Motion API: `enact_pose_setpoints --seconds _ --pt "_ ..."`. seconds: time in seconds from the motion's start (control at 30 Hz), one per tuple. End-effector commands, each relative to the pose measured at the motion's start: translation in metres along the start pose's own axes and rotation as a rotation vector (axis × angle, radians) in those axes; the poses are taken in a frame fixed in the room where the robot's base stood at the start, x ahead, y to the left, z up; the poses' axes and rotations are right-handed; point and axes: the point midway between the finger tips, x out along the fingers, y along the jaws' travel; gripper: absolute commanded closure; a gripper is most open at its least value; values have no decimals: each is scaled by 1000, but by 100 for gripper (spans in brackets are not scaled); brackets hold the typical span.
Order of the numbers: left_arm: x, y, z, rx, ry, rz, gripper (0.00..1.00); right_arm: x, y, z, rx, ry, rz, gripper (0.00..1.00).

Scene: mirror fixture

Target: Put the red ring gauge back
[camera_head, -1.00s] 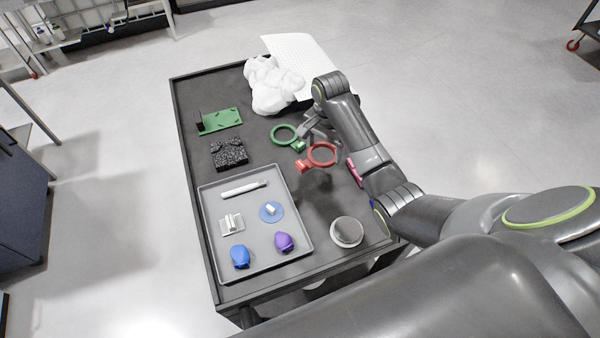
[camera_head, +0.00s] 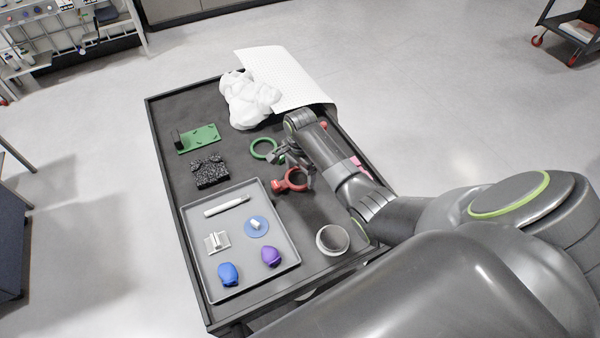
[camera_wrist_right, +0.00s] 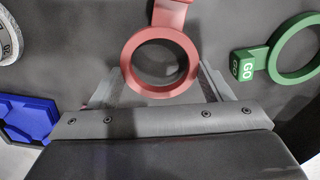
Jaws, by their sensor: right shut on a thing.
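The red ring gauge (camera_head: 281,186) is in my right gripper (camera_head: 297,173), over the right half of the dark cart top (camera_head: 310,208). In the right wrist view the red ring (camera_wrist_right: 128,62) sits between the two fingers (camera_wrist_right: 160,85), its handle pointing up and away. In the head view that handle points left. Whether the ring touches the surface is unclear. A green ring gauge (camera_head: 254,150) lies just beyond it; its handle, marked GO (camera_wrist_right: 248,66), shows in the right wrist view. My left gripper is not in view.
A grey tray (camera_head: 228,267) with several small parts lies left and nearer. A round gauge (camera_head: 332,239) stands at the near right. A black block (camera_head: 210,172), green plate (camera_head: 202,138) and white crumpled bag (camera_head: 248,100) lie farther off. A blue part (camera_wrist_right: 28,118) shows in the wrist view.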

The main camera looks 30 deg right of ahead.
Motion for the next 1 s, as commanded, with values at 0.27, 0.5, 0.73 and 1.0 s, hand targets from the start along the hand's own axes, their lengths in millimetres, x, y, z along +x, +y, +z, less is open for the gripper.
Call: enact_pose_setpoints --seconds 0.27,0.5,0.73,1.0 --pt "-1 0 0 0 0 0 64 11 0 0 -1 1 -2 53" --pt "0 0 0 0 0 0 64 14 0 0 -1 0 0 26" --pt "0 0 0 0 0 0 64 14 0 0 -1 0 -1 6" --pt "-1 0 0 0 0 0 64 10 0 0 -1 1 -2 6"
